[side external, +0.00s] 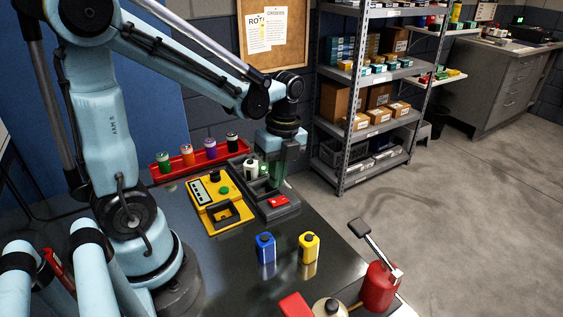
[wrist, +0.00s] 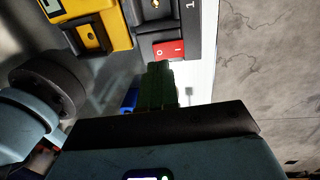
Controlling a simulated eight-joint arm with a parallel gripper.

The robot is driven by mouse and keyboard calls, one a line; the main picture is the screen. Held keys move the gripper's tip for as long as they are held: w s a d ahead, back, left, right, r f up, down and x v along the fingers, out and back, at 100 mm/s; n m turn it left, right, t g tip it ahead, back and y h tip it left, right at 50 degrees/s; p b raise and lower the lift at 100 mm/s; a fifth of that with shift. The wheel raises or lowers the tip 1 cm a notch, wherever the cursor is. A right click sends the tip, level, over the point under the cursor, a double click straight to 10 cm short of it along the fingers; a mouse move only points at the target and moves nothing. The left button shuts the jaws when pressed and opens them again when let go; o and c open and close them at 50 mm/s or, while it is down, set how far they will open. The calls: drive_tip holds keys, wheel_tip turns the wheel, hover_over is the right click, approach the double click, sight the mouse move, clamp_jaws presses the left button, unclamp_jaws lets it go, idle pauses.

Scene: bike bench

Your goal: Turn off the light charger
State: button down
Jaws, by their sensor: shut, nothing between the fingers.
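A dark grey unit (side external: 283,212), which looks like the light charger, lies on the bench beside a yellow device. It has a red switch (side external: 278,201) at its front end. In the wrist view the red switch (wrist: 168,50) carries white "0" and "I" marks; I cannot tell which side is pressed. My gripper (side external: 272,184) points down over the grey unit, behind the switch in the side view. In the wrist view its green fingers (wrist: 158,70) are together and empty, with their tips close to the switch. Whether they touch it is unclear.
The yellow device (side external: 203,188) with a green button sits left of the grey unit. A red tray (side external: 165,172) with several small cylinders stands behind. Blue (side external: 265,248) and yellow (side external: 309,247) containers and a red can (side external: 379,288) stand in front.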

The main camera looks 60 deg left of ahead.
sight(275, 201)
drive_tip(key=shift+s+f, duration=0.15)
drive_tip(key=shift+f, duration=0.95)
drive_tip(key=shift+s+f, duration=0.1)
drive_tip(key=shift+f, duration=0.95)
drive_tip(key=shift+s+f, duration=0.1)
drive_tip(key=shift+f, duration=0.05)
drive_tip(key=shift+w+r, duration=0.2)
drive_tip(key=shift+w, duration=0.6)
wheel_tip(275, 201, up, 14)
drive_tip(key=w, duration=0.1)
drive_tip(key=shift+w, duration=0.35)
